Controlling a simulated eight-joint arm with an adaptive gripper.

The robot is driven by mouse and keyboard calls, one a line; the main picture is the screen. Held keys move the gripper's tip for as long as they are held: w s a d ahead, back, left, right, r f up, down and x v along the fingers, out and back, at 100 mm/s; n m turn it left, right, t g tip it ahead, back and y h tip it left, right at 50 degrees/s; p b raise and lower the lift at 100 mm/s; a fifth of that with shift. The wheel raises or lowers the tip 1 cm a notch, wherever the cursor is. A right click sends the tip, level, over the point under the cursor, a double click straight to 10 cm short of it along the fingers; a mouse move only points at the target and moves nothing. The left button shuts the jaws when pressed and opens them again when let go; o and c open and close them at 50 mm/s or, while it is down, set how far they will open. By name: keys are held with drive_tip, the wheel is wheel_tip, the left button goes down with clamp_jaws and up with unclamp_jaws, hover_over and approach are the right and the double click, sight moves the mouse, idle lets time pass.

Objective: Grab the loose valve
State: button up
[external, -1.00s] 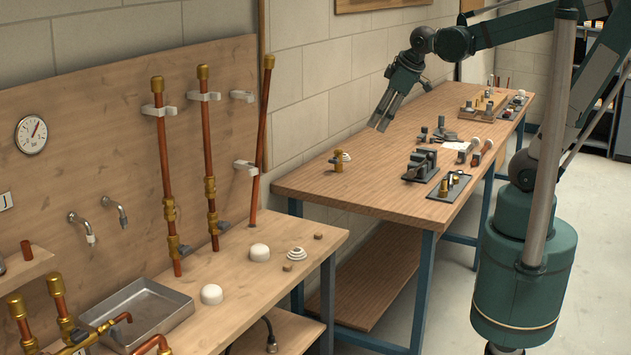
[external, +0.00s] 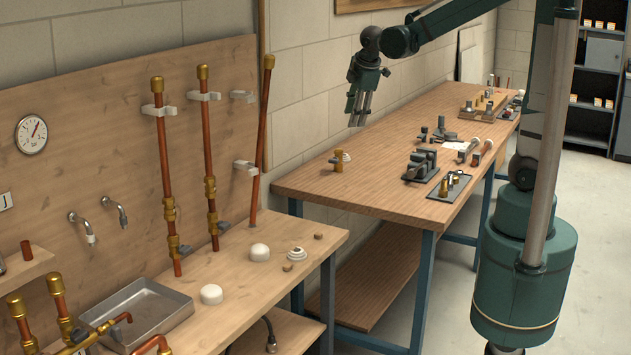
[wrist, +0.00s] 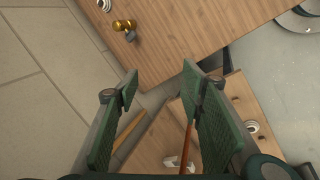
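The loose valve (external: 338,161) is a small brass piece with a grey part. It stands on the far wooden bench (external: 425,138) near its front left corner. In the wrist view the valve (wrist: 124,26) lies near the top, left of centre, beyond my fingertips. My gripper (external: 357,121) hangs in the air above the bench, up and slightly right of the valve in the external view. In the wrist view my gripper (wrist: 160,85) has its two green fingers wide apart with nothing between them.
Grey clamp-like fittings (external: 421,165) stand further right on the bench. The nearer bench holds upright copper pipes (external: 208,150), white domes (external: 260,252) and a metal tray (external: 150,315). The block wall runs close behind.

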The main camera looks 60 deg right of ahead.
sight(339, 149)
drive_tip(key=w+d+f+n+g, duration=0.1)
drive_tip(key=w+d+f+n, duration=0.1)
drive_tip(key=w+d+f, duration=0.3)
drive_tip(key=w+d+f+n+g+h, duration=0.1)
drive_tip(key=w+d+f+n, duration=0.2)
drive_tip(key=w+d+f, duration=0.2)
drive_tip(key=w+d+f+n+g, duration=0.1)
drive_tip(key=w+d+f+n, duration=0.2)
drive_tip(key=w+d+f, duration=0.2)
drive_tip(key=shift+w+d+f+h, duration=0.15)
drive_tip(key=shift+d+f, duration=0.7)
drive_tip(key=shift+f, duration=0.25)
drive_tip(key=shift+w+d+f+h, duration=0.1)
drive_tip(key=shift+d+f+h, duration=0.05)
drive_tip(key=shift+d+f, duration=0.8)
drive_tip(key=shift+w+d+f+n+g, duration=0.1)
drive_tip(key=shift+d+f+n+g, duration=0.15)
drive_tip(key=shift+f, duration=0.25)
drive_tip(key=shift+x, duration=1.25)
drive_tip(key=shift+f, duration=0.1)
drive_tip(key=shift+x, duration=2.55)
drive_tip(key=shift+c, duration=0.2)
